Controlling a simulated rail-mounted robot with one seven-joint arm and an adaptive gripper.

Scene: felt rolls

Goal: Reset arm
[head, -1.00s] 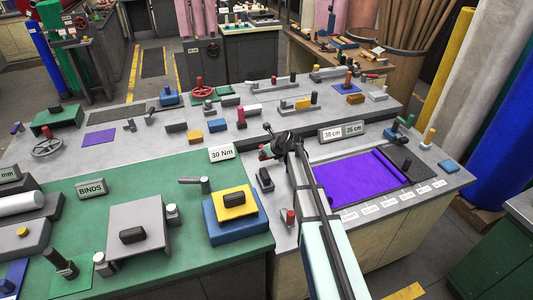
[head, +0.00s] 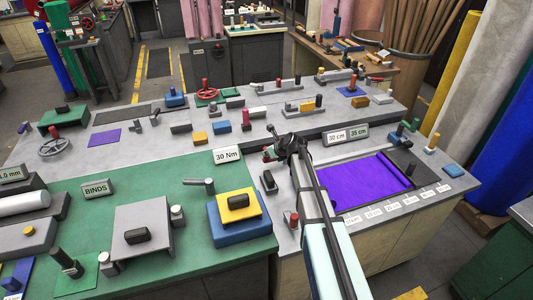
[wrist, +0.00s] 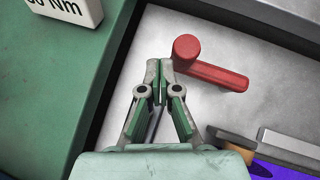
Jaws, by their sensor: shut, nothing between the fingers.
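My gripper (head: 274,150) is over the grey worktop, at the far end of my arm in the head view. In the wrist view my gripper (wrist: 159,68) has its fingertips together with nothing between them. A red L-shaped handle (wrist: 212,70) lies just right of the fingertips in the wrist view; whether they touch it I cannot tell. My arm hides part of the worktop in the head view.
A 30 Nm sign (head: 227,155) stands left of my gripper, by the green mat (head: 150,215). A yellow and blue block stack (head: 240,235) stands left.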

